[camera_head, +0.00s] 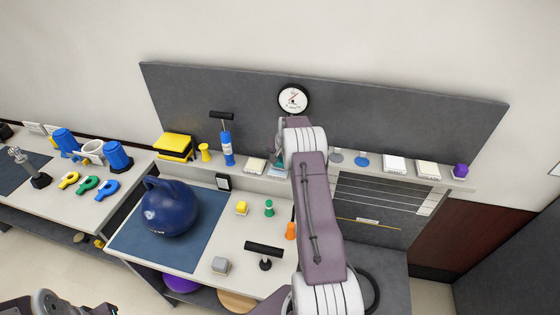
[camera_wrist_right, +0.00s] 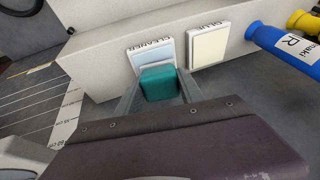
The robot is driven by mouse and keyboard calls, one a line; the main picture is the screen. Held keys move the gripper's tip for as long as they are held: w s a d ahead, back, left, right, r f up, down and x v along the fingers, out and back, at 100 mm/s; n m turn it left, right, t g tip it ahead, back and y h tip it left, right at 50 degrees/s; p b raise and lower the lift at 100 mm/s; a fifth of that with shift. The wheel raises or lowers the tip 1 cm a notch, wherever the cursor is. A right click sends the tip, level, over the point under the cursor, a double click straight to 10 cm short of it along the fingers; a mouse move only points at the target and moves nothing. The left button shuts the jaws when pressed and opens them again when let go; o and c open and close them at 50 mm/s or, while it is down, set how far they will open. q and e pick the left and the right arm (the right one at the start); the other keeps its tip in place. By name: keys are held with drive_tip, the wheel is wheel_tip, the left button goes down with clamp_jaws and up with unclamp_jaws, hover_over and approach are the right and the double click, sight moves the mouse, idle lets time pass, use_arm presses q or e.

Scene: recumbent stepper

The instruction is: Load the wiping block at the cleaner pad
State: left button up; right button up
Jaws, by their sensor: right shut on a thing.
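My right gripper (camera_wrist_right: 158,88) is shut on a teal wiping block (camera_wrist_right: 158,83), seen between its fingers in the right wrist view. The cleaner pad (camera_wrist_right: 151,52), a light blue pad in a white frame labelled CLEANER, lies on the ledge just beyond the block. The block overlaps the pad's near part in this view; I cannot tell whether they touch. In the head view my right gripper (camera_head: 278,155) is over the back ledge, with its arm hiding much of the area around it. Only a piece of my left arm shows at the lower left; its fingers are out of frame.
A cream pad (camera_wrist_right: 208,46) lies beside the cleaner pad, and a blue bottle (camera_wrist_right: 288,46) is near it. A blue kettlebell (camera_head: 170,208) stands on the bench mat.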

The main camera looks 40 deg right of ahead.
drive_tip(key=shift+f+b, duration=0.3)
drive_tip(key=shift+f, duration=0.15)
idle(1.2)
wheel_tip(320, 180, up, 7)
drive_tip(key=p, duration=0.5)
drive_tip(key=shift+r, duration=0.1)
idle(0.5)
